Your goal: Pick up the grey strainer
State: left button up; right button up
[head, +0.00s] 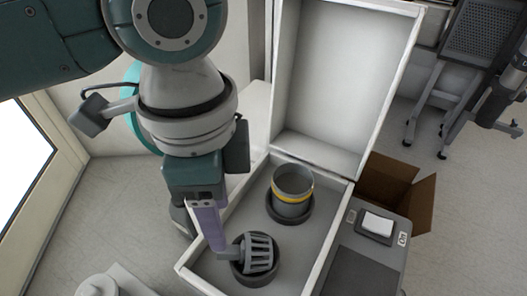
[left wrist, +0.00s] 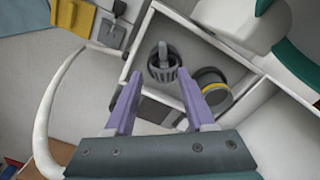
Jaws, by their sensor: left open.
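The grey strainer (head: 260,252) is a slotted, cage-like piece. It rests in a dark round holder (head: 243,277) on the floor of an open white box, near its front. In the left wrist view the strainer (left wrist: 163,62) lies beyond and between my fingertips. My left gripper (head: 221,250) has purple fingers and points down over the box, beside the strainer in the head view. In the left wrist view its fingers (left wrist: 160,76) are spread with nothing held between them. My right gripper is in neither view.
A grey cup with a yellow band (head: 292,190) stands in another dark holder close behind the strainer; it also shows in the left wrist view (left wrist: 211,88). The box walls (head: 328,238) surround both. A grey unit (head: 372,262) and a cardboard box (head: 401,190) stand right.

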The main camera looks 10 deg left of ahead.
aim_at(230, 250)
pick_arm(q)
jog(key=shift+a+f+b, duration=0.15)
jog(key=shift+f+b, duration=0.25)
jog(key=shift+f, duration=0.5)
notch_tip(230, 250, down, 4)
jog(key=shift+r+b, duration=0.2)
jog(key=shift+b, duration=0.95)
jog(key=f+b, duration=0.4)
jog(key=f, duration=0.1)
jog(key=shift+w+d+f, duration=0.15)
jog(key=shift+d, duration=0.15)
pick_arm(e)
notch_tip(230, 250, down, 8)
pick_arm(q)
grip_shut()
